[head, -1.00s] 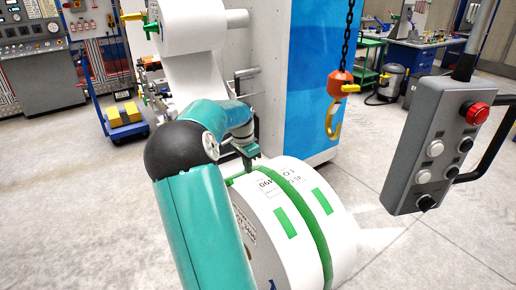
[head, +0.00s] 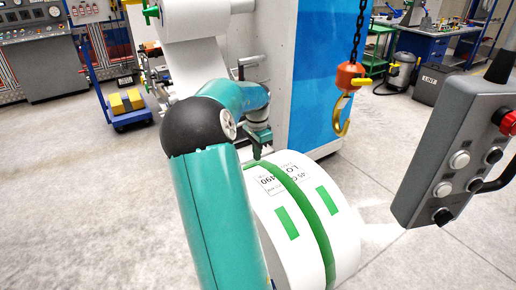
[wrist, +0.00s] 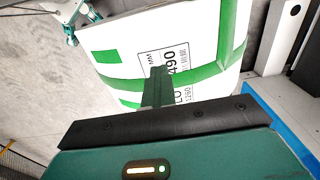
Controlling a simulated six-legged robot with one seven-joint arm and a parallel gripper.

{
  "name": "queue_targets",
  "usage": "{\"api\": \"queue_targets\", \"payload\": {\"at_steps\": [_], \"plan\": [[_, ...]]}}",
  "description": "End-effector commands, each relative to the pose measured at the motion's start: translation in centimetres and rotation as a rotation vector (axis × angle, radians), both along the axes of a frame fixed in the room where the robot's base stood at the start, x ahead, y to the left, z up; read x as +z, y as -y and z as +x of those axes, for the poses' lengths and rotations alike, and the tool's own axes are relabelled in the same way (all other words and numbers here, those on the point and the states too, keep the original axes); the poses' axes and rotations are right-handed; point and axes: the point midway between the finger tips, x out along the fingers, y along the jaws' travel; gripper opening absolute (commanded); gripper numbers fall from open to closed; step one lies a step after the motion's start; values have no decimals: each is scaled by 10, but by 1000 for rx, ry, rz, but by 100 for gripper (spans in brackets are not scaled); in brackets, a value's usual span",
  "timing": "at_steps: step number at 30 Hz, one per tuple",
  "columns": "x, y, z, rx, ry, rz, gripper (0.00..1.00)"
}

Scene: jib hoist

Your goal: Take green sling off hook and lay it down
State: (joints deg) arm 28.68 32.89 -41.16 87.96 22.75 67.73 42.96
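The green sling (head: 316,207) lies as a flat band over the white roll (head: 345,222), which rests on the floor. The hook (head: 341,116) hangs empty from its chain, apart from the sling. My gripper (head: 257,154) points down at the roll's top left, close to the sling. In the wrist view my gripper's fingers (wrist: 157,86) are together and cross in front of the sling (wrist: 205,72) on the roll (wrist: 130,42). I see no sling clearly between the fingers; their tips are too small to tell contact. My arm hides the roll's left side.
A grey control pendant (head: 458,158) hangs at the right. A blue and white cabinet (head: 318,75) stands behind the roll. A blue trolley (head: 128,112) with yellow blocks is at the left. Bare floor lies left and right of the roll.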

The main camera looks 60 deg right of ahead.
Motion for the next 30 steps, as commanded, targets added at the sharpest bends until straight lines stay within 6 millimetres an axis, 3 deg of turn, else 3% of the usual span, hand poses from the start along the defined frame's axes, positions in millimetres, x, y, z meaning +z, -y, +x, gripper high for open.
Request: {"api": "queue_targets", "payload": {"at_steps": [21, 30], "plan": [[-60, 5, 1, -1, -2, 1, 0], [-68, 5, 1, -2, 0, -1, 0]]}}
